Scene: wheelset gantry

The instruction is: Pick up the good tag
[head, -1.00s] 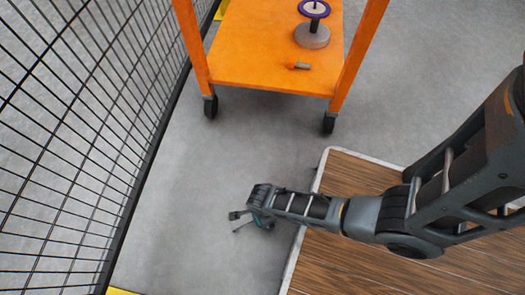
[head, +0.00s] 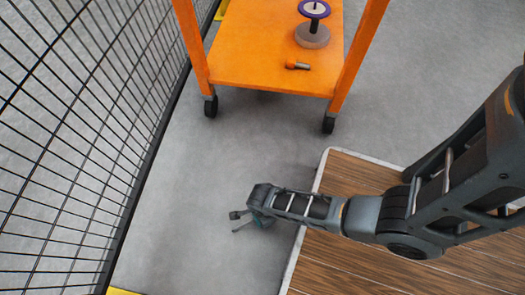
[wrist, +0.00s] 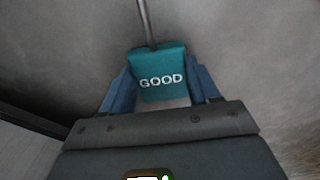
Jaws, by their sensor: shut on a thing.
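The good tag (wrist: 162,66) is a teal block with white "GOOD" lettering and a thin grey rod rising from its top edge in the wrist view. My gripper (wrist: 160,85) has its blue fingers on both sides of the tag and is shut on it. In the head view my gripper (head: 243,221) hangs over the grey floor, left of the wooden surface.
An orange cart (head: 265,72) on casters stands at the back, with a spindle on a grey base (head: 312,37) and a small orange-and-grey item (head: 298,66). A black mesh fence (head: 75,120) runs along the left. A wooden surface (head: 345,175) with a pale edge lies right. Grey floor between is clear.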

